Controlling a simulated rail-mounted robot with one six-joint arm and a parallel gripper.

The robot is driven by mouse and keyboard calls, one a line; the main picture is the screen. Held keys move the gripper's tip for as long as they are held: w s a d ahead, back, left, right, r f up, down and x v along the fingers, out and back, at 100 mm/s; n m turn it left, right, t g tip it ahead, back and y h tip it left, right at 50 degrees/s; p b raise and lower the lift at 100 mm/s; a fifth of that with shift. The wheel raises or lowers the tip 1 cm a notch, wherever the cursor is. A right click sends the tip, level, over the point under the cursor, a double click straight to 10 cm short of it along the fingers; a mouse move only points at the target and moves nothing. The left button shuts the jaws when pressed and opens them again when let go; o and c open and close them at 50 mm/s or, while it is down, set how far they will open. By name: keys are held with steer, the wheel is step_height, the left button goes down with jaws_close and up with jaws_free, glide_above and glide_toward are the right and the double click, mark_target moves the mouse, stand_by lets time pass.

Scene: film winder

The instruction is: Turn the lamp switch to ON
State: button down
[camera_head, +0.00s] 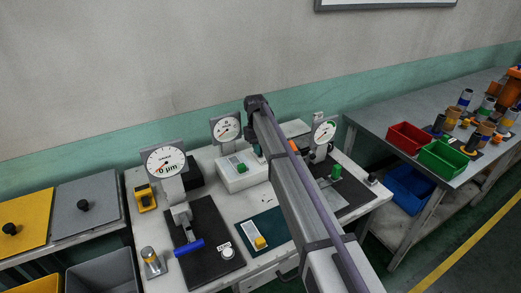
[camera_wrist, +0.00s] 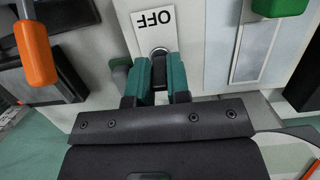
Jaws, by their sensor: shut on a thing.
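The lever's lower part is hidden between the fingers. In the head view my arm crosses the bench and hides the switch.
An orange-handled part (camera_wrist: 35,55) stands to the left in the wrist view, and a green knob (camera_wrist: 280,7) is at upper right. In the head view, dial gauges (camera_head: 165,162) and a white box (camera_head: 236,178) stand close around my arm.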

stand_by(0.3)
steer(key=c, duration=1.1)
jaws_free()
steer(key=shift+w, duration=0.1)
steer(key=p+v, duration=1)
steer(key=shift+w+a+r, duration=0.15)
steer(key=shift+r, duration=0.15)
